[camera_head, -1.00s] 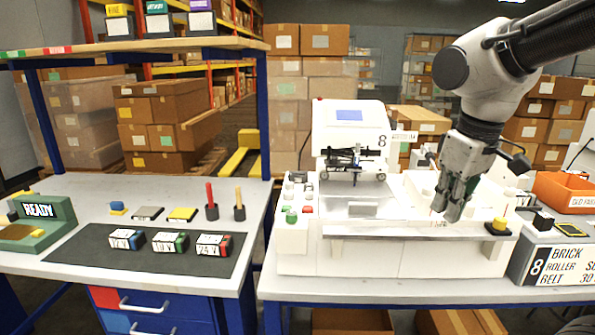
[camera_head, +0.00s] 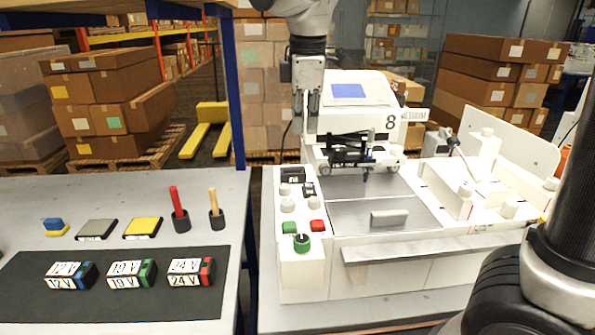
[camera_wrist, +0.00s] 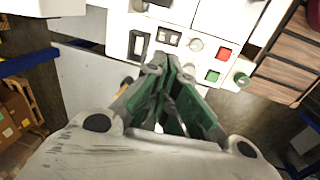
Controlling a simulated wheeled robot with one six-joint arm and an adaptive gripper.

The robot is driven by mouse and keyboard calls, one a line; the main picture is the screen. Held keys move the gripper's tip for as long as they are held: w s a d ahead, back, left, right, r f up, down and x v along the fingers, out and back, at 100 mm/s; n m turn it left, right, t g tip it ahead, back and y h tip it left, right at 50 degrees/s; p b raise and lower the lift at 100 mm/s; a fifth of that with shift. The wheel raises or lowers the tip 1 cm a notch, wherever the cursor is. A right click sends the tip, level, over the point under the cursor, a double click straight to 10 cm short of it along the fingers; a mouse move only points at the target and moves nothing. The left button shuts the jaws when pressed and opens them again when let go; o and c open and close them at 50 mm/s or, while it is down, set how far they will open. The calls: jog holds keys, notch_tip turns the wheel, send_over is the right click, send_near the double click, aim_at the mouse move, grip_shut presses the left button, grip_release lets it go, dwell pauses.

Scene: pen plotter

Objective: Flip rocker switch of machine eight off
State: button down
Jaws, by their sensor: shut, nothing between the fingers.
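Machine eight (camera_head: 350,115) is a white machine marked "8" on a table. Its control panel is on the left side, with a black rocker-like switch (camera_head: 293,174) at the back. Which way the rocker is tipped is too small to tell. My gripper (camera_head: 306,114) points down at the machine's left rear, above and behind the panel. It is shut and empty, and in the wrist view its green-padded fingers (camera_wrist: 166,68) appear apart from the switch.
Red (camera_head: 317,225) and green (camera_head: 289,227) buttons, grey knobs and a green knob (camera_head: 302,242) share the panel. The carriage (camera_head: 352,150) stands to the right. A left bench (camera_head: 100,187) holds labelled blocks and a blue post (camera_head: 236,100) rises between the tables.

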jog(key=shift+n, duration=0.3)
send_near(303, 185)
notch_tip(303, 185, down, 6)
jog(key=shift+w+f, duration=0.2)
jog(key=shift+f, duration=0.05)
dwell(0.5)
